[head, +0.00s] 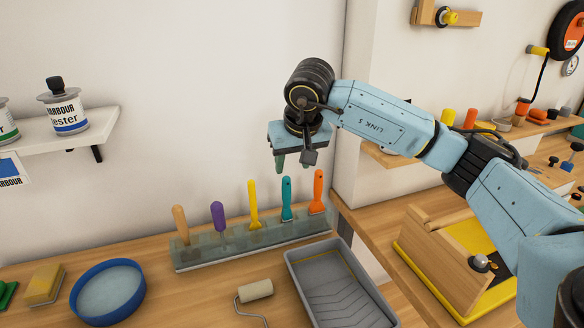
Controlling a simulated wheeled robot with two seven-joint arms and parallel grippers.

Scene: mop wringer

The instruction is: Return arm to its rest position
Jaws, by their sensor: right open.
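My right arm (385,120) is light blue with black joints and comes in from the right edge. It reaches out to the left, raised above the bench. My right gripper (294,160) hangs from its black wrist with the fingers pointing down. The fingers are apart, with nothing seen between them. It is above the upright tool handles in the rack and appears clear of them. My left gripper is not in view.
A rack (255,243) holds several coloured handles upright. A grey paint tray (340,290), a small roller (254,291) and a blue round dish (108,292) are on the bench. A wooden box (452,258) stands below my arm. A shelf (62,135) with cans is at left.

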